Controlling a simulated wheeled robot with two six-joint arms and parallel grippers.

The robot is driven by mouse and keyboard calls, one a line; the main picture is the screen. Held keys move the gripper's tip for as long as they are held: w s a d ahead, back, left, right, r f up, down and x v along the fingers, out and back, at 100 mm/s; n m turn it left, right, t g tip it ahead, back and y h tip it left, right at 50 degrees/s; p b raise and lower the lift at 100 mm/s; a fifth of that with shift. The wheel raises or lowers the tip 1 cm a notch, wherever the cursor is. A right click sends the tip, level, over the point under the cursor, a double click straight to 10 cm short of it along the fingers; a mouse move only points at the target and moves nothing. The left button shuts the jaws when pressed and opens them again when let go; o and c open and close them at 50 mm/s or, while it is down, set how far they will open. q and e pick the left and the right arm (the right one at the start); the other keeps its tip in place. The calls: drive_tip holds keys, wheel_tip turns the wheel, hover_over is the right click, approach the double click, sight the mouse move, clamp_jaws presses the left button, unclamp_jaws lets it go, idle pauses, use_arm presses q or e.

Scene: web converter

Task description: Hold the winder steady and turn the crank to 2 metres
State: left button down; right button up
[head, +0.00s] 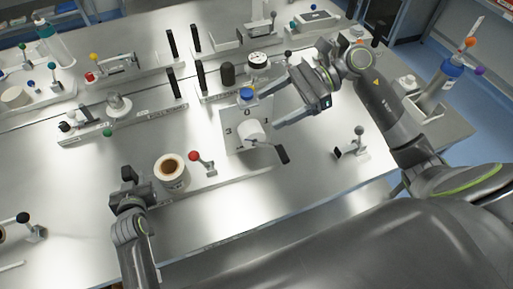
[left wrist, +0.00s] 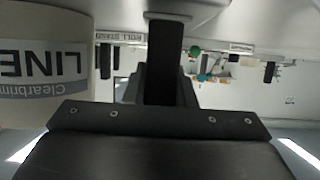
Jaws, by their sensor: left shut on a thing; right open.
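The winder has a pale dial plate (head: 233,142) with the figures 3, 0 and 1 readable. A white hub (head: 252,131) sits at its middle, and a thin crank arm runs to a black crank grip (head: 282,154) at lower right. My left gripper (head: 129,182) is shut on a black upright post (head: 127,173) at the left, beside the roll; the post (left wrist: 165,60) also shows between the fingers in the left wrist view. My right gripper (head: 262,108) is open over the dial's upper right, its fingers apart and empty, clear of the crank grip. The pointer reading cannot be told.
A white roll with a brown core (head: 171,170) stands just right of my left gripper; its label (left wrist: 40,65) reads LINE. A red-knobbed lever (head: 195,157) stands between roll and dial. A small clamp (head: 352,147) stands right. Black posts and rigs fill the back.

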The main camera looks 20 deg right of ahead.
drive_tip(key=shift+d, duration=0.1)
drive_tip(key=v, duration=1.2)
drive_tip(key=shift+f, duration=0.35)
drive_tip(key=c, duration=0.4)
drive_tip(key=d+f+h, duration=0.1)
drive_tip(key=f, duration=0.3)
drive_tip(key=d+f+h, duration=0.2)
drive_tip(key=f, duration=0.2)
drive_tip(key=d+f+h, duration=0.1)
drive_tip(key=f, duration=0.3)
drive_tip(key=shift+s+d+f+h, duration=0.15)
drive_tip(key=shift+s+d+h, duration=0.15)
drive_tip(key=shift+s+d, duration=0.05)
clamp_jaws()
drive_tip(key=x, duration=1.3)
drive_tip(key=shift+a+f, duration=0.2)
drive_tip(key=shift+f, duration=0.25)
